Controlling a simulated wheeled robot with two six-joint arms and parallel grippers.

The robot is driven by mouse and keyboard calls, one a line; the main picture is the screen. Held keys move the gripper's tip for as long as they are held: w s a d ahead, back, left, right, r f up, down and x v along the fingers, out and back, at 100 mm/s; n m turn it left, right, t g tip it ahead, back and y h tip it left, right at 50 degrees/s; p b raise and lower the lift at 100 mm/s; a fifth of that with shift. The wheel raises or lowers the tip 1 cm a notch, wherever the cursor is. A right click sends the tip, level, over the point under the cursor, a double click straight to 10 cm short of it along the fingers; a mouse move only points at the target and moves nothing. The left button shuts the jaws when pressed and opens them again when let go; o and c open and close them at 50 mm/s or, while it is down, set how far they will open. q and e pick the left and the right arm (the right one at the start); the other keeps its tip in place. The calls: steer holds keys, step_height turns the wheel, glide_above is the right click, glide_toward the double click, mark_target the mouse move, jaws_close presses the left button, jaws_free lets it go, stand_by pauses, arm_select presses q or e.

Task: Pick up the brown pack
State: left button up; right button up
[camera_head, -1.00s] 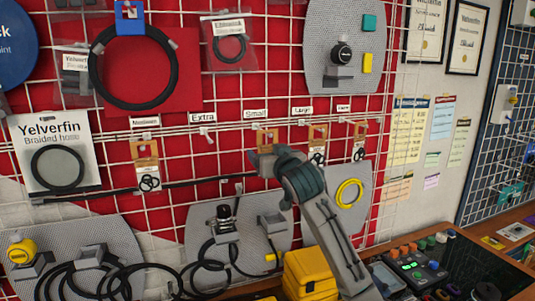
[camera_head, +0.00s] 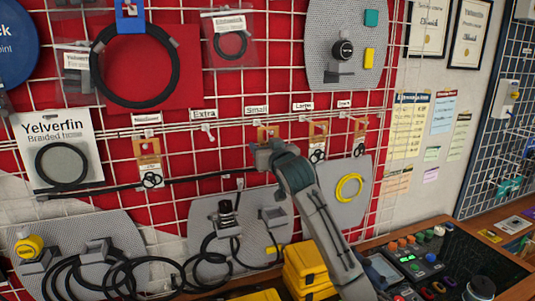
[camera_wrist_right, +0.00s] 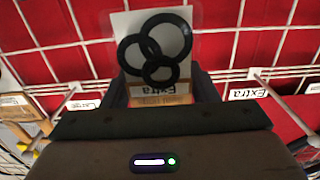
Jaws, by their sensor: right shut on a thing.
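My right gripper (camera_head: 264,152) is at the red grid wall, just below the "Small" label (camera_head: 257,109). It is shut on a brown pack, whose top edge (camera_head: 267,133) shows above the fingers in the head view. In the right wrist view the pack (camera_wrist_right: 158,45) stands between the fingers (camera_wrist_right: 162,90). It has a clear and white front with three black rings, and a brown end with upside-down print. Whether it still hangs on its hook is hidden. My left gripper is out of view.
Similar brown packs hang at the left (camera_head: 148,165) and right (camera_head: 317,142) of the gripper. A yellow case (camera_head: 306,268) and a control box (camera_head: 415,262) stand below on the bench. Black hoses (camera_head: 110,272) lie at the lower left.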

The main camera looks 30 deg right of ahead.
steer(key=shift+r, duration=0.1)
steer(key=r+b+v, duration=0.1)
steer(key=b+v, duration=0.8)
steer(key=v, duration=0.9)
steer(key=shift+r, duration=0.15)
steer(key=shift+w+d, duration=0.1)
